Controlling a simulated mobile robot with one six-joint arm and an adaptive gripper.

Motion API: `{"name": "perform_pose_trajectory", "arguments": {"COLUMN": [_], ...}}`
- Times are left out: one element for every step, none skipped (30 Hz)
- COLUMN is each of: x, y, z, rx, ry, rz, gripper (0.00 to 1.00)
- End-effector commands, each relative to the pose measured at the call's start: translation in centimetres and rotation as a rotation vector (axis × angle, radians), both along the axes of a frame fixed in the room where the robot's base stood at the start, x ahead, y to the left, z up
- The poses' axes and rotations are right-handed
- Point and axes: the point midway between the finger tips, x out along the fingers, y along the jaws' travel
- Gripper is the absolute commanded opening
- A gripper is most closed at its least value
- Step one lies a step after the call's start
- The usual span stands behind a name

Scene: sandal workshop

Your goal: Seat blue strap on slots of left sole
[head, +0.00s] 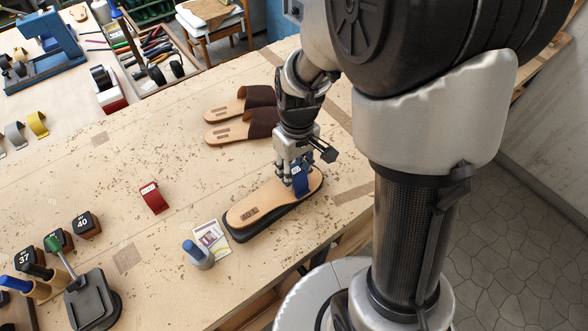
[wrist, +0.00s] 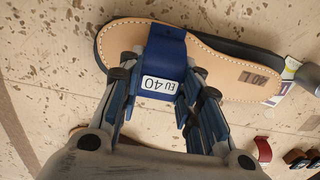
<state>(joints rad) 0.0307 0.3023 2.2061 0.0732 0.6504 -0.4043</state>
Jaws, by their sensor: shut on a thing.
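The blue strap (wrist: 167,48), with a white label reading EU 40, is held between the fingers of my gripper (wrist: 160,90). In the head view the strap (head: 301,181) is at the far right end of a tan sole (head: 262,200) with a dark underside, and my gripper (head: 293,165) is above it. In the wrist view the strap lies across the stitched sole (wrist: 222,62). The slots are hidden by the strap and fingers, so I cannot tell whether its ends are in them. Only one bare sole is in view.
Two finished brown-strapped sandals (head: 240,130) lie behind my gripper. A red strap (head: 153,198) lies left of the sole. A blue-capped container (head: 196,254) and a card (head: 211,238) are near its front end. Numbered dark blocks (head: 87,223) stand at left.

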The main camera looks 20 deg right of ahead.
Motion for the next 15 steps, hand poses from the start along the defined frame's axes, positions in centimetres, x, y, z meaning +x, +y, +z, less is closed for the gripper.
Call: {"name": "perform_pose_trajectory", "arguments": {"x": [-0.01, -0.01, -0.01, -0.01, -0.01, -0.01, -0.01, -0.01, -0.01, -0.01, -0.01, -0.01, -0.01, -0.01, -0.01], "y": [0.00, 0.00, 0.01, 0.01, 0.00, 0.00, 0.00, 0.00, 0.00, 0.00, 0.00, 0.00, 0.00, 0.00, 0.00], "z": [-0.12, -0.15, -0.20, -0.24, -0.28, -0.32, -0.36, -0.39, -0.34, -0.33, -0.33, -0.32, -0.32, -0.32, -0.32], "rx": [0.000, 0.000, 0.000, 0.000, 0.000, 0.000, 0.000, 0.000, 0.000, 0.000, 0.000, 0.000, 0.000, 0.000, 0.000], "ry": [0.000, 0.000, 0.000, 0.000, 0.000, 0.000, 0.000, 0.000, 0.000, 0.000, 0.000, 0.000, 0.000, 0.000, 0.000], "rz": [0.000, 0.000, 0.000, 0.000, 0.000, 0.000, 0.000, 0.000, 0.000, 0.000, 0.000, 0.000, 0.000, 0.000, 0.000], "gripper": [0.19, 0.19, 0.19, 0.19, 0.19, 0.19, 0.19, 0.19, 0.35, 0.37, 0.39, 0.41, 0.43, 0.45, 0.48]}}
